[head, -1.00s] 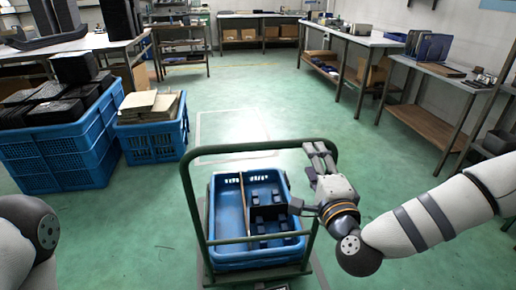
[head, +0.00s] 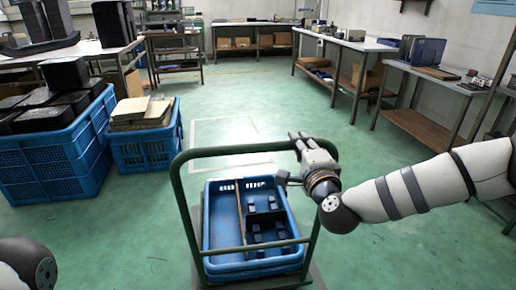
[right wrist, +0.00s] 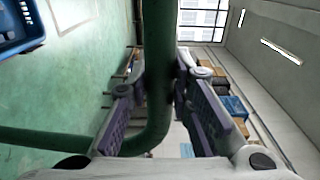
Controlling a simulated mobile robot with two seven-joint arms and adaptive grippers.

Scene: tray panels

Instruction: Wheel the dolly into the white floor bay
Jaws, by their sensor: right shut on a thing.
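The dolly has a green tubular handle (head: 180,205) and carries a blue crate (head: 226,222) with a divider and several small dark blocks inside. My right gripper (head: 300,142) is shut on the upper right corner of the handle. In the right wrist view its fingers (right wrist: 165,110) sit on both sides of the green tube (right wrist: 157,60). The white floor bay (head: 225,128) is a white-outlined rectangle on the green floor beyond the dolly. The handle's top bar and the crate partly cover its near end. My left gripper is out of view; only part of that arm shows at lower left.
A large blue crate (head: 50,165) of black blocks and a smaller blue crate (head: 148,150) with cardboard stand on the floor at left. Workbenches line the back (head: 255,24) and the right (head: 435,75). The floor around the bay is clear.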

